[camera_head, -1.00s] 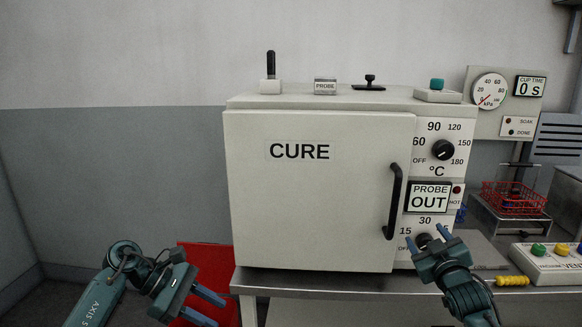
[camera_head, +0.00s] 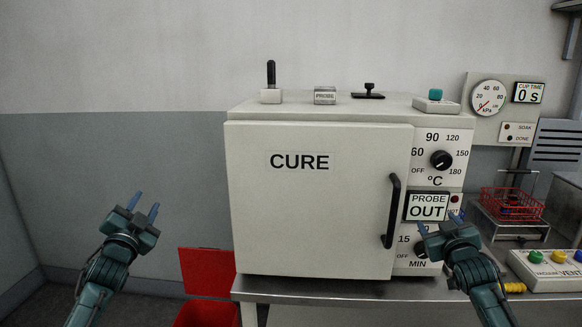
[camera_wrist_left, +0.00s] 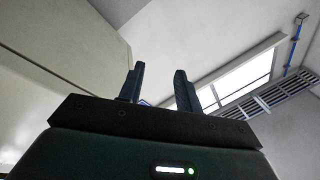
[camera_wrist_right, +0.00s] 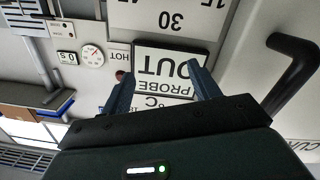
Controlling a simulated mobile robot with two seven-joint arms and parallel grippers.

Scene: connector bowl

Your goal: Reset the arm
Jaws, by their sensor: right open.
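My left gripper (camera_head: 145,203) is raised at the left, fingers pointing up, apart and empty, in front of the bare wall. Its fingers also show apart in the left wrist view (camera_wrist_left: 160,85). My right gripper (camera_head: 440,222) is open and empty in front of the oven's control panel, just below the PROBE OUT display (camera_head: 428,206). In the right wrist view its fingers (camera_wrist_right: 163,88) frame that display, upside down. I cannot tell whether they touch the panel.
The white CURE oven (camera_head: 300,215) stands on a metal bench with its door shut; its black handle (camera_head: 391,210) is left of my right gripper. A red bin (camera_head: 207,272) is below left. A red wire basket (camera_head: 512,207) and button box (camera_head: 548,268) are at right.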

